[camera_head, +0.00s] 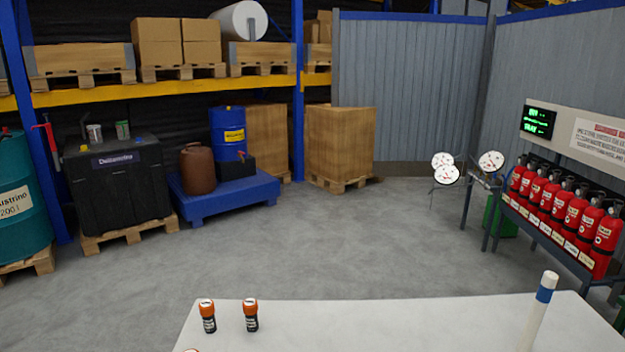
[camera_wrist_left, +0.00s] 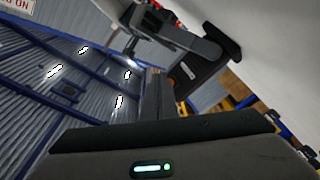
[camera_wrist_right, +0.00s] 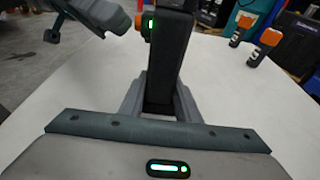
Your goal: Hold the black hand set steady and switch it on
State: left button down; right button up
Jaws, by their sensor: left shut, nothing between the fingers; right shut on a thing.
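The black hand set (camera_wrist_right: 174,50) stands upright in the right wrist view, between the fingers of my right gripper (camera_wrist_right: 160,95), which is shut on it. A small green light glows on its left side, beside an orange knob (camera_wrist_right: 140,22). My left gripper (camera_wrist_right: 118,24) comes in from the upper left there, its tip close to the orange knob; I cannot tell if they touch. In the left wrist view the fingers of my left gripper (camera_wrist_left: 157,85) are shut with nothing between them. The head view shows neither gripper nor the held set.
Two small black items with orange tops (camera_head: 208,315) (camera_head: 251,315) stand on the white table (camera_head: 380,325). A white post with a blue band (camera_head: 540,305) rises at the table's right. A rack of red extinguishers (camera_head: 565,210) stands beyond, at right.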

pick_arm(q)
jog(key=shift+s, duration=0.35)
jog(key=shift+s, duration=0.15)
jog(key=shift+s, duration=2.9)
pick_arm(e)
jog(key=o, duration=1)
jog(key=shift+o, duration=0.2)
jog(key=v, duration=1.2)
pick_arm(q)
jog(key=shift+r, duration=0.1)
pick_arm(e)
jog(key=shift+r, duration=0.15)
